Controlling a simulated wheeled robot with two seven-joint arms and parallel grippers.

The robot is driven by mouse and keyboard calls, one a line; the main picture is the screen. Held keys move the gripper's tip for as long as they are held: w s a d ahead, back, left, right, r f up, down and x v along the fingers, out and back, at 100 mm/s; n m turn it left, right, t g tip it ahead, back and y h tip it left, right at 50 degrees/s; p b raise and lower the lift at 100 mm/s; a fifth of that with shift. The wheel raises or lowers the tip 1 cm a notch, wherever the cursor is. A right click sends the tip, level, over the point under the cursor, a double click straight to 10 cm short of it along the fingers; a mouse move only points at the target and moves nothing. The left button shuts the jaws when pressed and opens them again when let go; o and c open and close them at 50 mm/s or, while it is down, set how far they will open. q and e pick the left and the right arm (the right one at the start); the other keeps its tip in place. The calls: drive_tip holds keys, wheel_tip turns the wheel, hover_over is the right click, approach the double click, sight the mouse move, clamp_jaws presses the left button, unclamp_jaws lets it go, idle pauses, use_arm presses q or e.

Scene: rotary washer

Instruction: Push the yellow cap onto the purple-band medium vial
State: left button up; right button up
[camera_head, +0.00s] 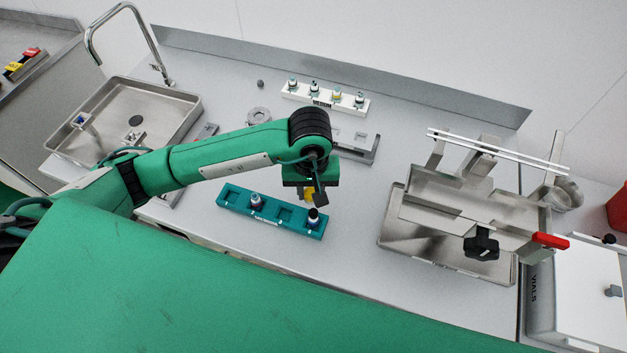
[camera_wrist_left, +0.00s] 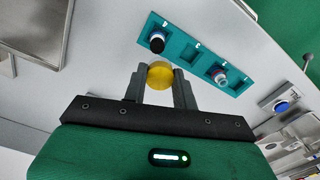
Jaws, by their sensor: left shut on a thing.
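My left gripper (camera_head: 313,195) is shut on the yellow cap (camera_wrist_left: 160,75), which sits between the fingertips in the left wrist view. The cap also shows in the head view (camera_head: 309,190). The gripper is above the right end of the teal rack (camera_head: 237,194). A vial with a dark purple-looking band (camera_head: 256,201) stands in the rack, left of the gripper; it also shows in the wrist view (camera_wrist_left: 219,76). A black-topped vial (camera_head: 313,216) stands in the rack's right end, close to the gripper. The cap is apart from both vials.
A white rack (camera_head: 325,100) with several small capped vials stands at the back. A steel sink (camera_head: 125,120) is at the left. A metal press-like fixture with a tray (camera_head: 455,215) stands at the right. The counter in front of the fixture's left side is clear.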

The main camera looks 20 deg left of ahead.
sight(313, 212)
use_arm(q)
drive_tip(key=shift+s+d, duration=0.25)
drive_tip(key=shift+s, duration=0.05)
drive_tip(key=shift+d, duration=0.15)
drive_tip(key=shift+d+f, duration=0.1)
drive_tip(key=shift+f, duration=0.75)
drive_tip(key=shift+f+b, duration=0.55)
drive_tip(key=shift+f, duration=0.75)
drive_tip(key=shift+f+b, duration=0.7)
drive_tip(key=shift+b, duration=0.15)
drive_tip(key=shift+f+b, duration=0.4)
drive_tip(key=shift+b, duration=0.05)
use_arm(e)
wheel_tip(313, 212, down, 3)
drive_tip(key=shift+f, duration=0.15)
drive_tip(key=shift+d, duration=0.15)
